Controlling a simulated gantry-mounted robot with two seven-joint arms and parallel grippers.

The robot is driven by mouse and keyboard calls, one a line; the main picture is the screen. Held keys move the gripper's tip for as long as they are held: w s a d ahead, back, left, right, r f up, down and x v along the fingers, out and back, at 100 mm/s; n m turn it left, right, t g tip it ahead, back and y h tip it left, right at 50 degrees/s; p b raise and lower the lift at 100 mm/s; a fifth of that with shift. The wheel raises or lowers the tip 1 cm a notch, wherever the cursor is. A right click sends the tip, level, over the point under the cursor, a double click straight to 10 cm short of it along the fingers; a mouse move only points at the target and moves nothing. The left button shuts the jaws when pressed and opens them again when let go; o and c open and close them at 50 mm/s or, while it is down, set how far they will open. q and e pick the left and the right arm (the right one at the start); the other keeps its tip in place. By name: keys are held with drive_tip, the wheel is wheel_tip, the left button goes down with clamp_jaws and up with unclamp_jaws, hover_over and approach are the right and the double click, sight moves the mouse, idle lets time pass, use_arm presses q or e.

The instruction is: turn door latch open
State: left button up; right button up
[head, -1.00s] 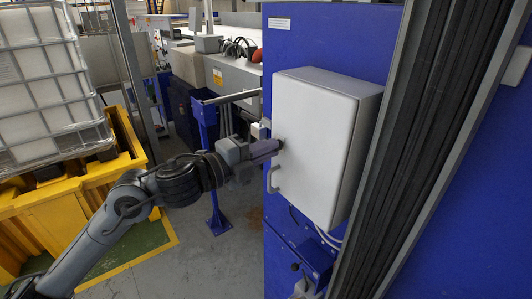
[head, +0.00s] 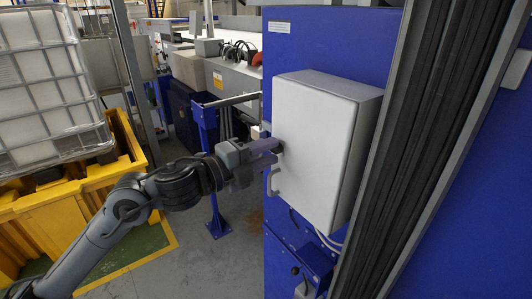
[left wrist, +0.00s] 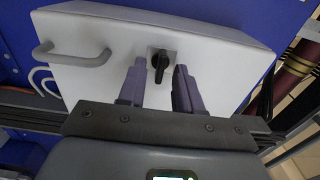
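The grey-white cabinet door (head: 315,140) is shut, on a box mounted on the blue panel. Its black latch (left wrist: 161,64) sits on a small square plate, seen in the left wrist view. A grey handle (left wrist: 72,55) is on the same door, and it also shows in the head view (head: 272,182). My left gripper (left wrist: 159,72) is open, its two purple fingers apart with the latch between or just beyond their tips. In the head view the left gripper (head: 277,147) reaches the door's left edge and mostly hides the latch. I cannot tell whether the fingers touch it. My right gripper is not visible.
A yellow bund (head: 60,205) with a caged white tank (head: 45,85) stands at the left. A blue post (head: 212,170) stands behind my left arm. A dark ribbed column (head: 425,130) is close on the right of the cabinet. Cables hang below the cabinet.

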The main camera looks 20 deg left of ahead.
use_arm(q)
drive_tip(key=b+v, duration=0.2)
drive_tip(key=v, duration=0.8)
drive_tip(key=shift+s+a+b, duration=0.15)
drive_tip(key=shift+s+b, duration=0.15)
drive_tip(key=shift+b, duration=0.1)
